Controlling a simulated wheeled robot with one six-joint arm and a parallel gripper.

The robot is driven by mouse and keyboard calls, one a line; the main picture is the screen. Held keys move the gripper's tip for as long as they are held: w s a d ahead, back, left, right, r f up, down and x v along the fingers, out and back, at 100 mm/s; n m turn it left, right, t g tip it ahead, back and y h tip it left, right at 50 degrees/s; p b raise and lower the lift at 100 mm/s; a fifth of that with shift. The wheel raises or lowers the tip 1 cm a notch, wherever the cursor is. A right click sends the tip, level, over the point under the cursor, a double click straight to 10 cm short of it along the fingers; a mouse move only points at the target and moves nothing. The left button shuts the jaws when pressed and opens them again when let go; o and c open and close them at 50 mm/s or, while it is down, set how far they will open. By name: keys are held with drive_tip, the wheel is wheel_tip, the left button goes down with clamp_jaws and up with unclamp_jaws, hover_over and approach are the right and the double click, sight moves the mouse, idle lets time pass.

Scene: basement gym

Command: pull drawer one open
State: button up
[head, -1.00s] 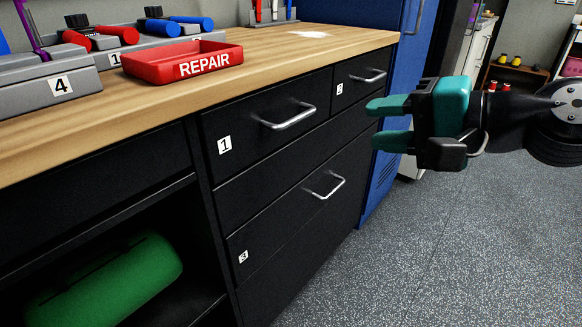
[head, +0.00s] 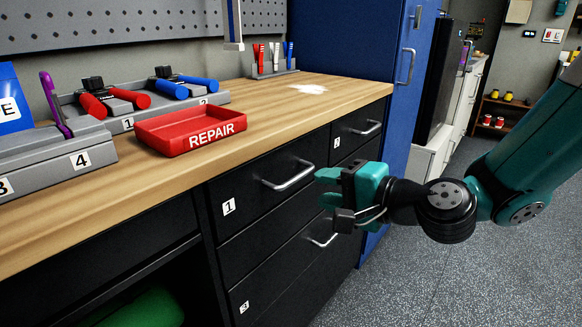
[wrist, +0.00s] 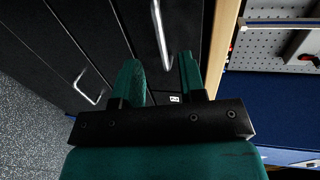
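Drawer one (head: 250,200) is a black drawer front with a white label 1, flush with the cabinet and closed. Its silver bar handle (head: 288,178) is clear of my gripper. My teal gripper (head: 326,187) is open and empty, its fingers pointing left, just to the right of the handle. In the wrist view, my gripper (wrist: 160,66) has its two fingers apart, and the handle of drawer one (wrist: 160,32) lies ahead, in line with the gap between them. I see no contact with it.
Drawer two's handle (head: 368,128) is to the right, and drawer three's handle (head: 322,240) is below, partly behind my gripper. A red REPAIR tray (head: 165,141) sits on the wooden worktop (head: 330,98) above. A blue locker (head: 335,45) stands beyond. The floor in front is free.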

sight(294, 182)
drive_tip(key=x, duration=0.8)
drive_tip(key=shift+w+a+f+p, duration=0.1)
drive_tip(key=shift+w+a+p, duration=0.15)
drive_tip(key=shift+p, duration=0.15)
clamp_jaws()
